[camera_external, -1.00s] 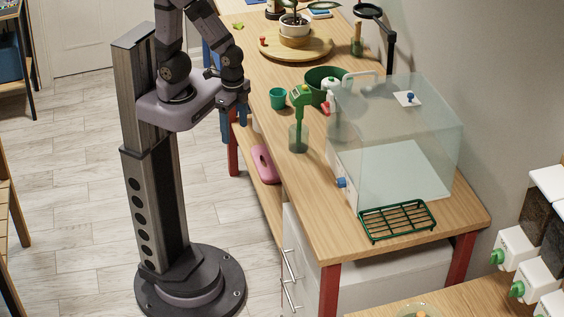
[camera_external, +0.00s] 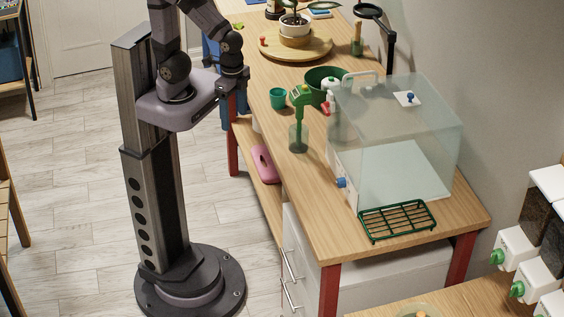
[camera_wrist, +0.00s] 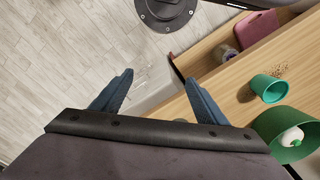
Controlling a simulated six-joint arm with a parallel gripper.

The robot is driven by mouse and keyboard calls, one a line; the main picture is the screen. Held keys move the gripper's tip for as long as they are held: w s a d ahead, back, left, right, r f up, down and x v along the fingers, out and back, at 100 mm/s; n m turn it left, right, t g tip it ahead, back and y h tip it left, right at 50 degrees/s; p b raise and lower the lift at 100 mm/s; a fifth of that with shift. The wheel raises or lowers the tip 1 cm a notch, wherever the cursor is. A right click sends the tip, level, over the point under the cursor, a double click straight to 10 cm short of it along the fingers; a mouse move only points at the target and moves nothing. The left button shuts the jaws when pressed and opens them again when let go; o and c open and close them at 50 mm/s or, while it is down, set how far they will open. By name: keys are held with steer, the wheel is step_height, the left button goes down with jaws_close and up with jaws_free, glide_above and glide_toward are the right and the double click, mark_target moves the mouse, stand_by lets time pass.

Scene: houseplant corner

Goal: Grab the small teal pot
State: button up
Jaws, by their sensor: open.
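The small teal pot (camera_external: 278,98) stands upright on the wooden bench, near its left edge, just left of the dark green round container. In the wrist view the teal pot (camera_wrist: 270,90) is at the right, to the right of the fingers and clear of them. My gripper (camera_wrist: 157,83) has its two blue fingers spread with nothing between them; the floor and the bench's side show beyond. In the external view my wrist is left of the pot, by the bench's left edge, and the fingers are hard to make out.
The dark green container (camera_external: 322,84) with a white bottle stands close beside the pot. A clear tank (camera_external: 400,140) fills the bench's right side. Bare wood (camera_external: 258,70) lies behind the pot.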

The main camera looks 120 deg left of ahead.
steer(key=n, duration=0.1)
steer(key=n+t+h+p, duration=0.15)
steer(key=n+t, duration=1.25)
steer(key=n, duration=1.9)
glide_above(272, 92)
steer(key=s+a, duration=0.1)
steer(key=s, duration=0.3)
step_height(272, 92, down, 4)
steer(key=shift+r+h, duration=0.1)
steer(key=shift+h, duration=0.45)
steer(key=shift+f, duration=0.7)
steer(key=shift+p+x, duration=0.55)
steer(key=shift+x, duration=1.2)
steer(key=shift+p+x, duration=0.55)
steer(key=shift+x, duration=1.35)
steer(key=shift+s+f, duration=0.1)
steer(key=shift+f, duration=0.05)
steer(key=c, duration=1.1)
